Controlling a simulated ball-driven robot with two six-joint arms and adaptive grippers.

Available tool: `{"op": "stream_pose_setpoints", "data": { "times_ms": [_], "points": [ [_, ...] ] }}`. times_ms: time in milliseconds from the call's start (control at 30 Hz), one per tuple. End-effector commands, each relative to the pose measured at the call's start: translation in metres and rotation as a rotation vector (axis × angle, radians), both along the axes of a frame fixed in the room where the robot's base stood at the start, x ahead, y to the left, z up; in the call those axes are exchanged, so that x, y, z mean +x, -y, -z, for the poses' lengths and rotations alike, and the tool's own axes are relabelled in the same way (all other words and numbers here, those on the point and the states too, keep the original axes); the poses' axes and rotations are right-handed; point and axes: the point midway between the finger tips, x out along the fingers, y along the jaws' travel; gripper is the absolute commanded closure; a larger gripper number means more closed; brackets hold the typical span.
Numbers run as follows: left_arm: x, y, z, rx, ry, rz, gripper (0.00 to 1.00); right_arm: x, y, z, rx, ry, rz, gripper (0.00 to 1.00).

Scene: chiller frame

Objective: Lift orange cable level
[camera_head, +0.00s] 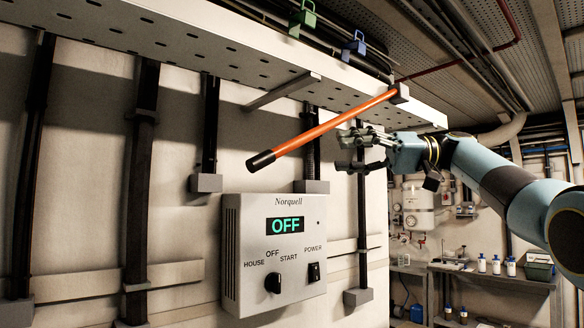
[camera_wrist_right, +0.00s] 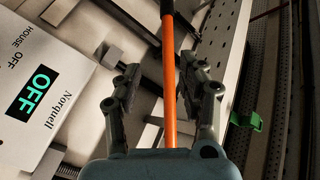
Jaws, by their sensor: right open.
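The orange cable (camera_head: 330,126) is a straight orange length with a black free end (camera_head: 262,160). It slants down to the left from a small grey block (camera_head: 400,92) at the tray's edge. My right gripper (camera_head: 347,150) is open, just below the cable's middle in the head view. In the right wrist view the orange cable (camera_wrist_right: 170,75) runs between the two spread fingers of that gripper (camera_wrist_right: 158,85). I cannot tell whether the fingers touch it. My left gripper is in neither view.
A perforated tray (camera_head: 180,45) runs overhead, with a green clip (camera_head: 303,20) and a blue clip (camera_head: 354,46) above it. A bracket arm (camera_head: 283,90) juts below it. A control box (camera_head: 273,250) reading OFF hangs on the wall below the cable. Dark vertical cables line the wall.

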Motion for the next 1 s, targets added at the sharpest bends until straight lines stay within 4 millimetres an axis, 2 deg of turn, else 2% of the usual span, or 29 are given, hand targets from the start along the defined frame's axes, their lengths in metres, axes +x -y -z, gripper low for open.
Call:
{"op": "stream_pose_setpoints", "data": {
  "times_ms": [33,167,600,800,1000],
  "points": [
    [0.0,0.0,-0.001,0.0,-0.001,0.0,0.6,-0.002,0.0,-0.009,0.011,0.008,-0.01,0.59],
    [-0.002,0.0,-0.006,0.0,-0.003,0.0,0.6,-0.003,-0.011,-0.015,0.02,0.015,-0.02,0.59],
    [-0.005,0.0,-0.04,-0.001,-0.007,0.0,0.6,-0.005,-0.091,-0.016,0.019,0.013,-0.018,0.59],
    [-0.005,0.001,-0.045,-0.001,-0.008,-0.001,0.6,-0.004,-0.106,-0.014,0.018,0.014,-0.015,0.59],
    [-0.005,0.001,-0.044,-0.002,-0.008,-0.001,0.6,-0.004,-0.107,-0.013,0.017,0.014,-0.014,0.59]
  ]
}}
